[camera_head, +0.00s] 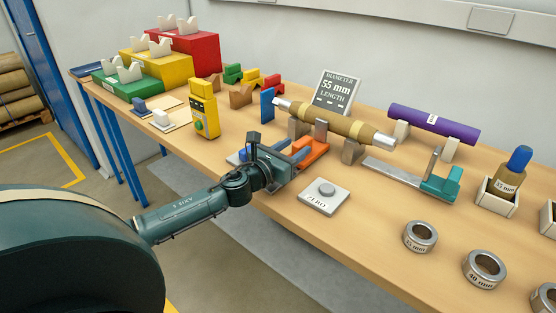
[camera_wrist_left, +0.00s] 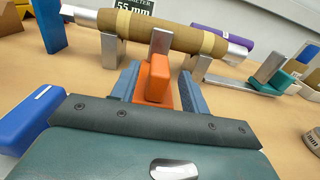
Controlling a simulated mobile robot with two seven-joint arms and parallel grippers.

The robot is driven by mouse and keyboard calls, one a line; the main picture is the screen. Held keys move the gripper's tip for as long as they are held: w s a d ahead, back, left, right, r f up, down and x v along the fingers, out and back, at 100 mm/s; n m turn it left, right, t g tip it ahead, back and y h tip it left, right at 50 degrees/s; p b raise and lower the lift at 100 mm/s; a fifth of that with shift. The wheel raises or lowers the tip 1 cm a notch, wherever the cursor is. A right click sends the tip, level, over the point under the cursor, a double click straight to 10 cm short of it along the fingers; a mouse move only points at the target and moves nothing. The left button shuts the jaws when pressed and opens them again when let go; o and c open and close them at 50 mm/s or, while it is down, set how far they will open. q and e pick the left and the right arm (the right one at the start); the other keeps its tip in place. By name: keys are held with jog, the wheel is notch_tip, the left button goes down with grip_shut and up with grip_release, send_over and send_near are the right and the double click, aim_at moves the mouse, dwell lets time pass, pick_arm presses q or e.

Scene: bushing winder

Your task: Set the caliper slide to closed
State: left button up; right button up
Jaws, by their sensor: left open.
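An orange block (camera_head: 311,152) with an upright grey jaw sits below the tan bushing on its rod (camera_head: 335,124); it looks like the caliper slide. In the left wrist view the orange block (camera_wrist_left: 155,82) stands between the two blue-grey fingers of my left gripper (camera_wrist_left: 157,88). The fingers are open, one on each side of it; I cannot tell whether they touch it. In the head view my left gripper (camera_head: 285,158) reaches in from the left, partly hiding the block's near side. A blue block (camera_wrist_left: 30,118) lies left of the gripper. My right gripper is not in view.
A teal block on a grey bar (camera_head: 437,185) stands to the right, by a purple roll (camera_head: 432,124). A ZERO button plate (camera_head: 324,197) lies near the table's front edge. Metal rings (camera_head: 420,236) lie front right. A yellow device (camera_head: 203,112) stands left.

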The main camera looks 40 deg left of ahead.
pick_arm(q)
jog(key=s, duration=0.5)
jog(key=shift+s+a+f+b, duration=0.1)
jog(key=shift+s+a+b, duration=0.15)
jog(key=shift+b, duration=0.1)
jog(key=shift+s, duration=0.6)
